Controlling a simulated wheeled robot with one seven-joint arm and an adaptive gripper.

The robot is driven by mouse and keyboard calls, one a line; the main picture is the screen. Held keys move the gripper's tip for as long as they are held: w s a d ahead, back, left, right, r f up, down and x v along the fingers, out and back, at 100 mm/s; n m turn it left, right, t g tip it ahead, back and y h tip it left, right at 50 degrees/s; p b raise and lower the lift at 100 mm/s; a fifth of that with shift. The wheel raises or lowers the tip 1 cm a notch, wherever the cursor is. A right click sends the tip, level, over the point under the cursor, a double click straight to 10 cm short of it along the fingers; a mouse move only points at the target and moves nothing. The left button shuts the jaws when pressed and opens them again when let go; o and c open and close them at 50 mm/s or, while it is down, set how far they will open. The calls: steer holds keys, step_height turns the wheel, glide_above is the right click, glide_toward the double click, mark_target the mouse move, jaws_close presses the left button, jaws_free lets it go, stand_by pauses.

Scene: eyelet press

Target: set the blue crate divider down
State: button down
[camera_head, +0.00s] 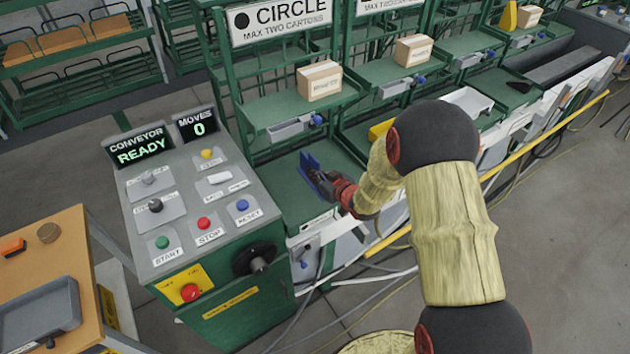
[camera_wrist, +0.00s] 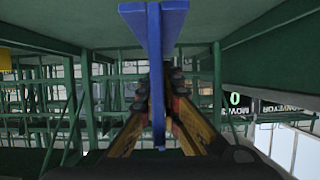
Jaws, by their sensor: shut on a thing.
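The blue crate divider (camera_head: 309,172) is held in my gripper (camera_head: 328,188) over the lower green shelf (camera_head: 285,205) of the CIRCLE rack. In the wrist view the blue divider (camera_wrist: 156,50) stands between the fingers of my gripper (camera_wrist: 158,105), with a wide flat top piece and a thin plate running down between the fingers. My gripper is shut on it. Whether the divider touches the shelf cannot be told.
A control panel (camera_head: 195,200) reading CONVEYOR READY and MOVES 0 stands left of the shelf. A carton (camera_head: 319,81) sits on the shelf above. A yellow rail (camera_head: 480,165) runs along the front right. The lower shelf around the divider looks bare.

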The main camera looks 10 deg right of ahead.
steer(key=shift+w+d+f, duration=0.2)
steer(key=shift+d+f, duration=0.05)
steer(key=shift+f, duration=0.15)
steer(key=shift+w+f+b, duration=0.1)
steer(key=shift+f+b, duration=0.55)
steer(key=shift+f, duration=0.85)
steer(key=shift+f, duration=0.15)
steer(key=c, duration=2)
jaws_free()
